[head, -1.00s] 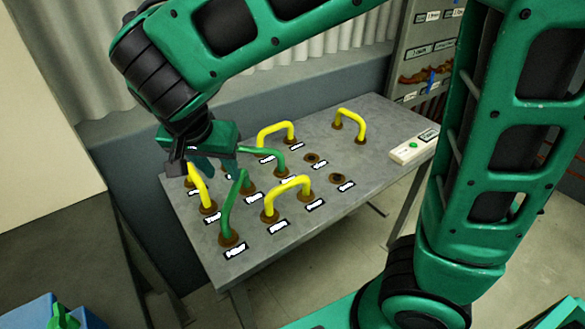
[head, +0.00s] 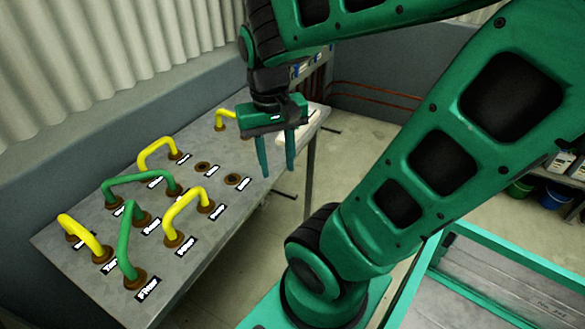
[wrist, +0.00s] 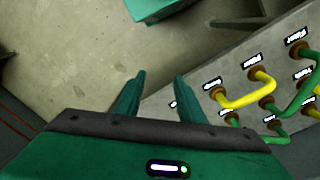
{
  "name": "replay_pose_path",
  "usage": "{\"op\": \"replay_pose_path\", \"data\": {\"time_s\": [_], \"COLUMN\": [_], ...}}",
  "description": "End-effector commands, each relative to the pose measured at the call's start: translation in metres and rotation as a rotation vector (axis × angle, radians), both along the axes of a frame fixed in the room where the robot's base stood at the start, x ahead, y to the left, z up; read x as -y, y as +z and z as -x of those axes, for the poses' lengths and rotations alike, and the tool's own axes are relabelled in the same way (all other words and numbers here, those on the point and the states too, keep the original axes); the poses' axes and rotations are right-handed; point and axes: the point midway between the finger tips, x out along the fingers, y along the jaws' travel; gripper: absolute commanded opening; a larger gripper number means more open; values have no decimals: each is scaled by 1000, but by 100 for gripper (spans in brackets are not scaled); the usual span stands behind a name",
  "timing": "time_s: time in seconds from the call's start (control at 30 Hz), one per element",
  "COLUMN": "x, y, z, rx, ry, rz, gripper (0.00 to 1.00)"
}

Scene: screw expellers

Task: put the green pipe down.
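My gripper (head: 276,170) hangs past the right side of the grey table, with its two green fingers apart and nothing between them. The wrist view also shows the open fingers (wrist: 159,82). Two bent green pipes are on the table with their ends at brown ports. The farther green pipe (head: 138,177) lies behind the nearer green pipe (head: 124,243), which stands at the front left. Both are well to the left of my gripper.
Several yellow pipes, one at the front middle (head: 185,199), rise from the grey table (head: 75,262). Two bare ports (head: 203,167) lie right of the pipes. A white box (head: 298,128) is at the far right end.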

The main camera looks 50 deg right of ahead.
Motion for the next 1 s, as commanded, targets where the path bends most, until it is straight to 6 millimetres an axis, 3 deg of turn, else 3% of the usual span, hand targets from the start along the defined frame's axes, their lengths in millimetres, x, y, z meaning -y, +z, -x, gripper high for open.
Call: {"op": "replay_pose_path", "data": {"time_s": [0.1,0.3,0.77,0.87,1.0], "x": [9,14,14,14,14], "y": [-4,-8,-8,-13,-13], "z": [28,45,45,33,32], "rx": [-1,0,0,-15,-15], "ry": [1,18,20,19,19], "rz": [-46,-78,-78,-78,-77], "gripper": [36,36,36,36,36]}}
